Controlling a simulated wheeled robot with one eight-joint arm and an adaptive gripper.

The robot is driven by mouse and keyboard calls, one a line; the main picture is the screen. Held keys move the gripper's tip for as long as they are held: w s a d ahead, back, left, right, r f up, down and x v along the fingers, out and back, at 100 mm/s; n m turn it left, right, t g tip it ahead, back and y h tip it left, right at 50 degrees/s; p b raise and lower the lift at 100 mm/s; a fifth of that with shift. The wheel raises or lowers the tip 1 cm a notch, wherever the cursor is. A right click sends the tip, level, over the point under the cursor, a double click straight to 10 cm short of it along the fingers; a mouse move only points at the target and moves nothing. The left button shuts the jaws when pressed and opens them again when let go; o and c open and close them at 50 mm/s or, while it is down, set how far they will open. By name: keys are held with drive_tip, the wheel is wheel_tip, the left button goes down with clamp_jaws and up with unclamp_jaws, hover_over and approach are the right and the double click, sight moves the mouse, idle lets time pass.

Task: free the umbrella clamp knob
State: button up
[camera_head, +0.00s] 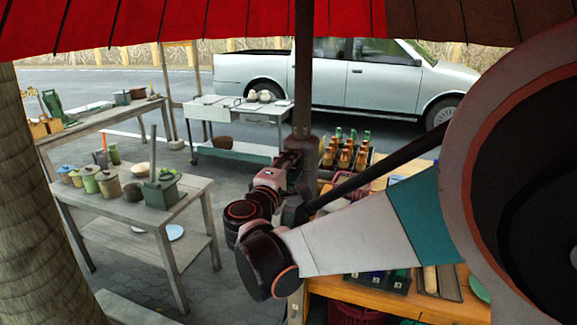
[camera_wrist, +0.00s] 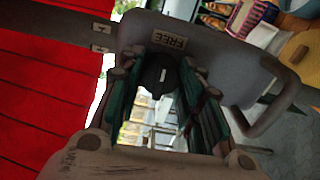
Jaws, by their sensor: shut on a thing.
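The umbrella clamp (camera_head: 306,146) sits on the dark umbrella pole (camera_head: 303,75) under the red canopy (camera_head: 215,20). In the wrist view the clamp is a grey housing (camera_wrist: 215,58) with a tag that shows "FREE" upside down. The round black knob (camera_wrist: 157,77) has a short white mark running roughly up and down the picture, below the tag. My gripper (camera_wrist: 160,70) has its teal-sided fingers on both sides of the knob and is shut on it. In the head view my gripper (camera_head: 287,163) is at the clamp; the knob is hidden there.
A wooden table with clay pots (camera_head: 108,182) stands at the left. A crate of bottles (camera_head: 345,150) stands on the orange counter (camera_head: 400,298) beyond my arm. A metal cart (camera_head: 235,112) and a pickup (camera_head: 340,80) are behind. A thick trunk (camera_head: 35,200) is at far left.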

drive_tip(key=shift+m, duration=0.4)
drive_tip(key=o, duration=1.1)
